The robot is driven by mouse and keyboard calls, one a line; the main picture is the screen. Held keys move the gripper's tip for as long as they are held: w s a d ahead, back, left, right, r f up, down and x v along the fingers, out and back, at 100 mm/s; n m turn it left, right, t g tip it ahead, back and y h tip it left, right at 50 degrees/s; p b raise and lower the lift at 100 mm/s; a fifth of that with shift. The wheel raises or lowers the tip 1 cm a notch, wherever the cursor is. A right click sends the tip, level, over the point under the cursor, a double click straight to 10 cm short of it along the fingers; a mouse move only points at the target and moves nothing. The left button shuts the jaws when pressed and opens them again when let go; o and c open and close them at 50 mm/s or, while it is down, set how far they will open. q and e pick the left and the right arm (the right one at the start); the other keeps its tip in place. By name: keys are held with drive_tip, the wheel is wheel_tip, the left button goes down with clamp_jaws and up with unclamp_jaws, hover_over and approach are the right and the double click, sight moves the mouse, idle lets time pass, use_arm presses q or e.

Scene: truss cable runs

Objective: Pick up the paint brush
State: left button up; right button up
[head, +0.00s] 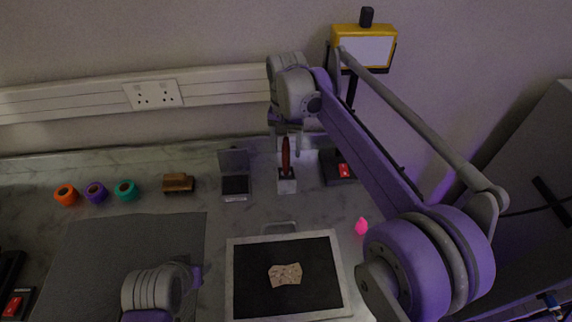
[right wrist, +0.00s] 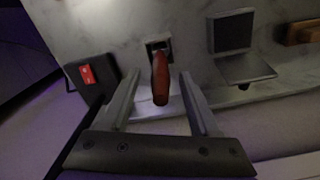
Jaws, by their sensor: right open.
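The paint brush shows as a dark red handle (head: 285,157) standing upright in a small pale block (head: 287,187) at the back of the bench. Its lower end is hidden in the block. In the right wrist view the red handle (right wrist: 160,78) lies between the two fingers of my right gripper (right wrist: 157,88), with a gap on each side. My right gripper (head: 286,135) is open and empty, reaching down from above at the handle. My left gripper is not in view; only part of my left arm shows at the bottom.
A small stand with a dark panel (head: 234,160) is close left of the block, and a black box with a red switch (head: 343,170) close right. A wooden block (head: 178,182) and tape rolls (head: 95,192) lie left. A framed black board (head: 245,290) lies in front.

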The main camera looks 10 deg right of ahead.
sight(286, 157)
drive_tip(key=shift+s+f, duration=0.15)
drive_tip(key=shift+f, duration=1.75)
clamp_jaws()
